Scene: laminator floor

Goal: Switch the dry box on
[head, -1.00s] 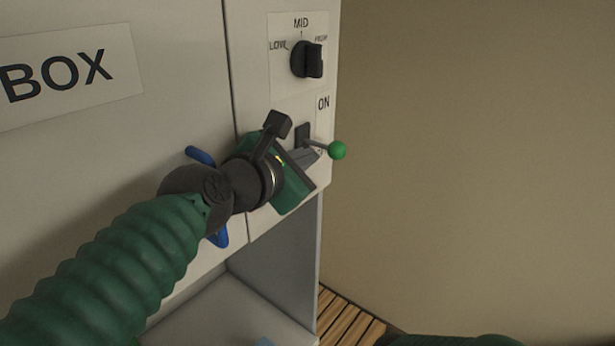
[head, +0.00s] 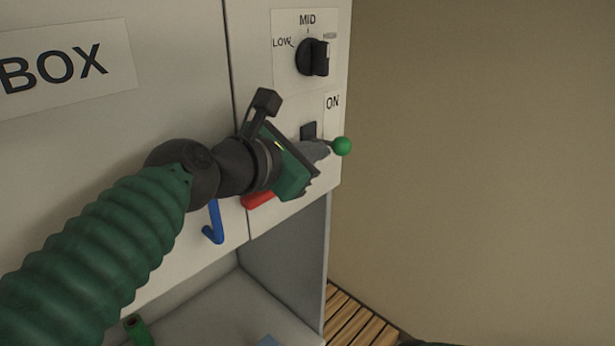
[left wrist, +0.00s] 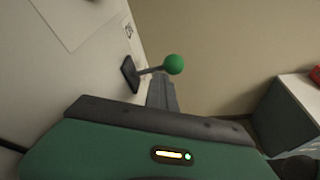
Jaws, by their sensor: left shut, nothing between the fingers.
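The dry box (head: 185,60) has a pale front with a "BOX" label. Its switch is a lever with a green ball (head: 342,146) on a dark base plate (head: 309,131), below an "ON" label (head: 332,102). The lever sticks out from the panel; its stem is partly hidden by my left gripper (head: 324,148) in the head view. That gripper is shut and empty, its fingertips close to the stem, just left of the ball. In the left wrist view the green ball (left wrist: 173,64) stands just beyond the fingertips (left wrist: 160,82); contact is unclear. My right gripper is not in view.
A black knob (head: 312,57) marked LOW, MID and HIGH sits above the lever. A blue handle (head: 213,222) and a red part (head: 259,200) are below my left gripper. Open room lies right of the box.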

